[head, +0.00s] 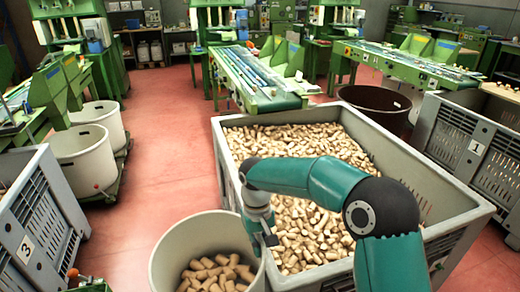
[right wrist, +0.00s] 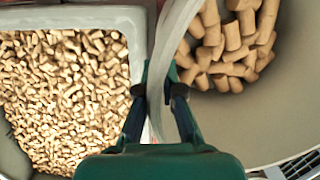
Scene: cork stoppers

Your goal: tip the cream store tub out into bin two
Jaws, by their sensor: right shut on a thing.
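The cream tub (head: 171,252) stands at the bottom of the head view, apparently upright, with brown corks (head: 215,273) inside. Its base is out of frame. My right gripper (head: 268,236) is shut on the tub's rim at the side facing the large grey bin. The right wrist view shows the fingers (right wrist: 160,92) on either side of the tub's wall (right wrist: 262,112). The large grey bin (head: 425,160), just right of the tub, holds a broad layer of corks; no number shows on it. It also shows in the right wrist view (right wrist: 137,22). My left gripper is out of view.
A grey crate marked 3 (head: 38,225) stands at the left and one marked 1 (head: 465,135) at the right. Two pale tubs (head: 85,160) stand at the left. A dark brown tub (head: 378,104) is behind the grey bin. Red floor (head: 165,150) is clear at centre left.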

